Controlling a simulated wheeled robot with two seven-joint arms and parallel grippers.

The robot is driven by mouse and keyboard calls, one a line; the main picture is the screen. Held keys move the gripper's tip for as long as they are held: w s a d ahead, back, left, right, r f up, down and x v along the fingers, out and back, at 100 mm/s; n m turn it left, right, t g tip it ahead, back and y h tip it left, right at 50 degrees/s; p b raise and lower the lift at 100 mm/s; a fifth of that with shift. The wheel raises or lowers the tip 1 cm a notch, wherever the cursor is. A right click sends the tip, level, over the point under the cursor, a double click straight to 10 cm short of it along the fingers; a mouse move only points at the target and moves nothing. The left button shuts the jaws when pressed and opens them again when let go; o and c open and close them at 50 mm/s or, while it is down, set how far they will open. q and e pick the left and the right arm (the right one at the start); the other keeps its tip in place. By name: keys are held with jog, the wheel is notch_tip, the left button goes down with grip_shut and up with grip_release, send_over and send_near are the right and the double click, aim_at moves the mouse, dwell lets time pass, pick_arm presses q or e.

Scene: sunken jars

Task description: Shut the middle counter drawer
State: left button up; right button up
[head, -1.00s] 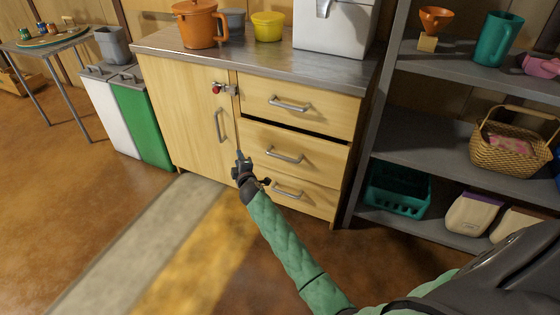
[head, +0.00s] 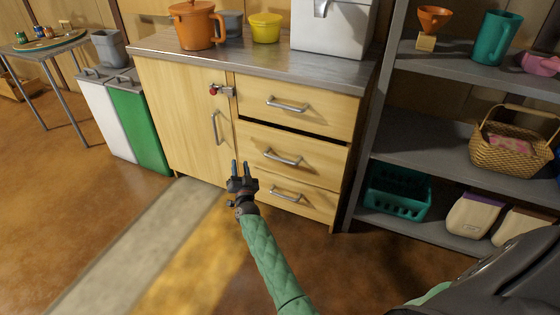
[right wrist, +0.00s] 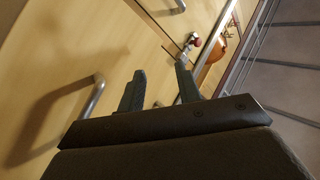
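The middle counter drawer (head: 312,152) is pale wood with a metal bar handle (head: 283,157). A dark gap shows along its top edge, so it stands slightly out from the cabinet. My right gripper (head: 240,166) is in front of the cabinet, left of the middle drawer's handle, near the lower edge of the door. Its two fingers are apart with nothing between them, as the right wrist view (right wrist: 160,85) also shows. A bar handle (right wrist: 92,98) lies left of the fingers there; I cannot tell which one. My left gripper is not in view.
The top drawer (head: 325,107) and bottom drawer (head: 305,197) look shut. A cabinet door (head: 180,110) with a red-knobbed latch (head: 214,90) is on the left. A grey shelf unit (head: 440,152) stands close on the right. Open floor lies in front.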

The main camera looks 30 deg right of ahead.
jog(key=s+d+f+m+g+h, duration=0.25)
jog(key=d+m+g+h, duration=0.2)
jog(key=m, duration=0.45)
jog(key=s+d+f+m+g+h, duration=0.1)
jog(key=s+d+m+g+h, duration=0.3)
jog(key=m, duration=0.5)
jog(key=m+h, duration=0.1)
jog(key=h, duration=0.1)
send_near(285, 152)
jog(key=x, duration=0.4)
jog(key=shift+w+d+r, duration=0.3)
jog(key=shift+d, duration=0.1)
jog(key=shift+w+d, duration=0.15)
jog(key=shift+c, duration=0.6)
grip_shut()
jog(key=x, duration=0.2)
jog(key=b+x, duration=0.1)
jog(key=shift+w+d+f, duration=0.3)
jog(key=shift+d, duration=0.05)
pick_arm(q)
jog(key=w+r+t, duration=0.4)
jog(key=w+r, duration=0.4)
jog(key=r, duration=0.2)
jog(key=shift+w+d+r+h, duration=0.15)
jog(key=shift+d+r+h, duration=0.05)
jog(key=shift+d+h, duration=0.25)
pick_arm(e)
jog(key=shift+w+d+r, duration=0.1)
jog(key=shift+r, duration=0.05)
